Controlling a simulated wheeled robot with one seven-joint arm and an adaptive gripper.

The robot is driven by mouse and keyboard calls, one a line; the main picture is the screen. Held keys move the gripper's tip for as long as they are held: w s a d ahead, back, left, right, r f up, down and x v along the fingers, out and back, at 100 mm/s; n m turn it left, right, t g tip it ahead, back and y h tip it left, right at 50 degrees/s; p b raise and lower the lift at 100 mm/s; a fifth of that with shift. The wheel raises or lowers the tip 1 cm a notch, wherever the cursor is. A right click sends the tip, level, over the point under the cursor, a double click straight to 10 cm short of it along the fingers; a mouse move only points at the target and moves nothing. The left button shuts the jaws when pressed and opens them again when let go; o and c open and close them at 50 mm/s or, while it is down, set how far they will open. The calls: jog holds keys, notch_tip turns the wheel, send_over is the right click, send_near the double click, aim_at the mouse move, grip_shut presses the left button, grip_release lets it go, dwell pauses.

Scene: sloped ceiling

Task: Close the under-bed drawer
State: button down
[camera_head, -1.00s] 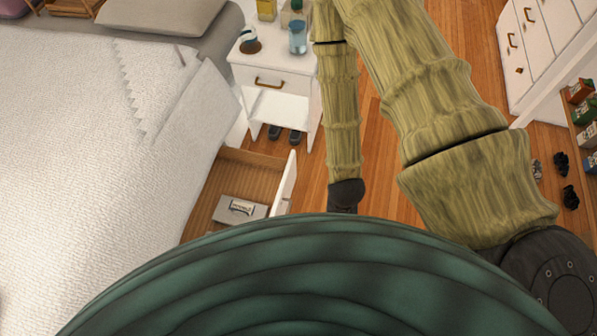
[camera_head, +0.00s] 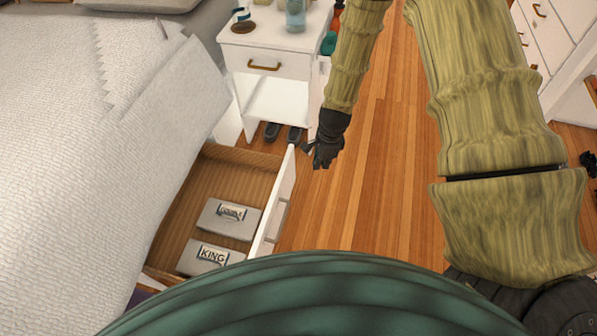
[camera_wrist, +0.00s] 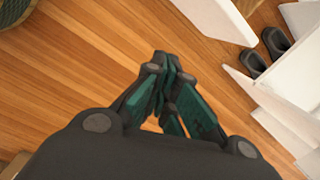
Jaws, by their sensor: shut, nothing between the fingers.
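The under-bed drawer (camera_head: 285,205) stands pulled out from beneath the bed at the left. Its white front faces right, and inside its wooden tray lie two grey packs, one labelled KING (camera_head: 208,258). My gripper (camera_head: 318,160) is shut and empty. It hangs over the floor to the right of the drawer front's far end, apart from it in the picture. In the wrist view my gripper (camera_wrist: 167,62) has its fingers together, with wood floor beyond. A white panel at the top right there (camera_wrist: 222,18) may be the drawer front.
A white nightstand (camera_head: 262,68) with bottles on top stands beyond the drawer, with dark shoes (camera_head: 283,132) below it. The bed (camera_head: 80,170) fills the left. Wood floor (camera_head: 380,190) is clear right of the drawer. A white dresser (camera_head: 565,40) stands at the far right.

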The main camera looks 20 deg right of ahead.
jog(key=w+a+f+m+y+b, duration=0.1)
jog(key=w+a+f+m+b, duration=0.3)
jog(key=w+f+b, duration=0.7)
jog(key=shift+a+t, duration=0.4)
jog(key=shift+a, duration=0.1)
dwell(0.5)
